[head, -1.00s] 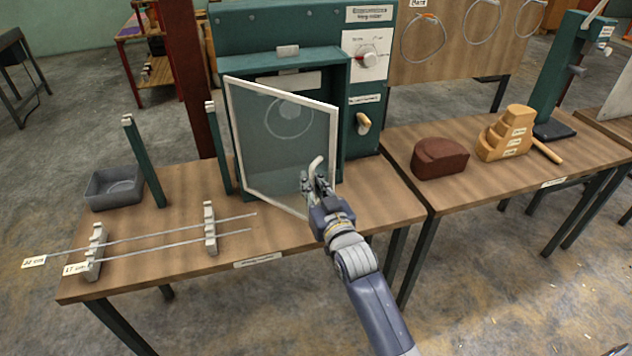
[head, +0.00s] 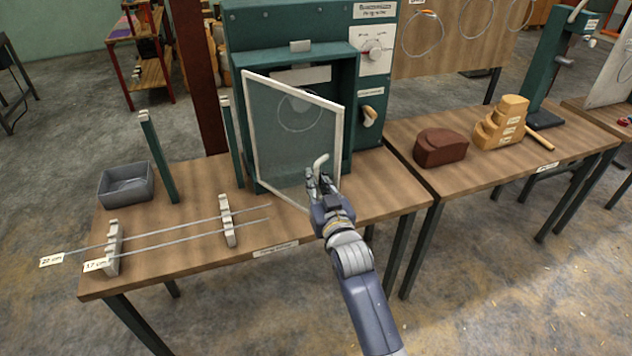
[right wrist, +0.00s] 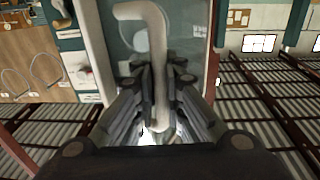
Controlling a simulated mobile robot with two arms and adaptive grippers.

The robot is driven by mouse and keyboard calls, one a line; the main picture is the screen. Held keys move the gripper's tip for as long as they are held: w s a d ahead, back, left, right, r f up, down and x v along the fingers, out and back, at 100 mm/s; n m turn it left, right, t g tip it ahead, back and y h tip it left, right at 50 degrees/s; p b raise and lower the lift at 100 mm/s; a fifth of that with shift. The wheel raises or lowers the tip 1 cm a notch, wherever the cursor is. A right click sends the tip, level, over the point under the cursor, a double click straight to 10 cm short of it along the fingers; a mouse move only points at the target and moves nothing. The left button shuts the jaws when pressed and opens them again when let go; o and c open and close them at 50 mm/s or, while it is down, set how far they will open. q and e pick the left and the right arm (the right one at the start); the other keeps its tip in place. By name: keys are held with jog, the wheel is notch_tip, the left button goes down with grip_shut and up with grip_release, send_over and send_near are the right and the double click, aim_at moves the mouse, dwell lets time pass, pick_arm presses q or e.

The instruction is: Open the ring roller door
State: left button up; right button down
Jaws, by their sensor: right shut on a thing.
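The ring roller is a dark green machine on the wooden table. Its door (head: 270,148) is a clear panel in a white frame and stands ajar, swung out from the machine's front, with the left side nearer the cabinet hidden in part by the frame. My right gripper (head: 322,180) is at the door's lower right edge, shut on the pale curved door handle (head: 321,162). In the right wrist view the handle (right wrist: 152,60) runs between the two fingers. A ring shows dimly through the panel. My left gripper is not in view.
A grey bin (head: 126,184) and two rods on notched stands (head: 228,222) occupy the left of the table. A brown block (head: 440,147) and a stepped wooden block (head: 502,122) are on the right table.

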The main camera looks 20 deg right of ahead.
jog(key=c, duration=1.7)
grip_release()
jog(key=shift+s+d+f, duration=0.1)
jog(key=shift+d+f, duration=0.05)
jog(key=shift+f, duration=0.05)
jog(key=shift+o, duration=0.2)
jog(key=shift+s+r, duration=0.1)
jog(key=shift+r, duration=0.05)
jog(key=s, duration=1.2)
jog(key=shift+d, duration=0.15)
